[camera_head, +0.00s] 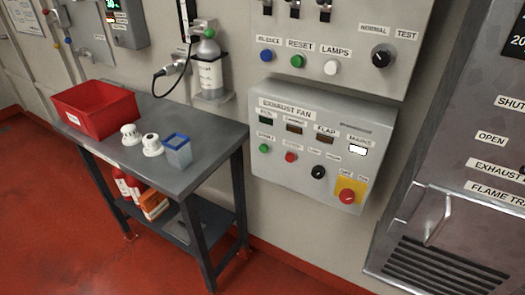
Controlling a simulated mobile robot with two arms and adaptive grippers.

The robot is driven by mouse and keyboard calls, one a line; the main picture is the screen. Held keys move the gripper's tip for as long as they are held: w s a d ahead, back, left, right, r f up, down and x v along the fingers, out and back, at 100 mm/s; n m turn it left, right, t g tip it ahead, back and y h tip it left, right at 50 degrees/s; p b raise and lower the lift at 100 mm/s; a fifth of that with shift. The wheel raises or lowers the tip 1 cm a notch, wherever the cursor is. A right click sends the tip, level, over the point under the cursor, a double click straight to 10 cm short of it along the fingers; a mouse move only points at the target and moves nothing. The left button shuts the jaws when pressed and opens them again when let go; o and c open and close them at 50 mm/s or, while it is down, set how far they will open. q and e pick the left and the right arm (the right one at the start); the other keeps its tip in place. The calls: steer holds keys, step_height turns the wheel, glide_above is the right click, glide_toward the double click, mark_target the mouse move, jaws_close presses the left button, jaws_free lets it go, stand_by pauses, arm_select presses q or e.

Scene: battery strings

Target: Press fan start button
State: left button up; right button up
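The grey exhaust fan box (330,130) is fixed to the wall, right of the picture's middle. Its green button (264,148) is at the left of the lower row, under a small label that seems to read START. A red button (291,157) is just right of it, then a black knob (318,172). A red mushroom button (347,196) sits on a yellow plate at the lower right. Neither of my grippers is in view, and nothing covers the green button.
Above hangs another panel (345,65) with blue, green and white buttons. A grey table (205,150) stands to the left, bearing a red bin (97,108), white detectors and a blue-rimmed cup (177,152). A metal cabinet (455,150) is at right. The red floor is clear in front.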

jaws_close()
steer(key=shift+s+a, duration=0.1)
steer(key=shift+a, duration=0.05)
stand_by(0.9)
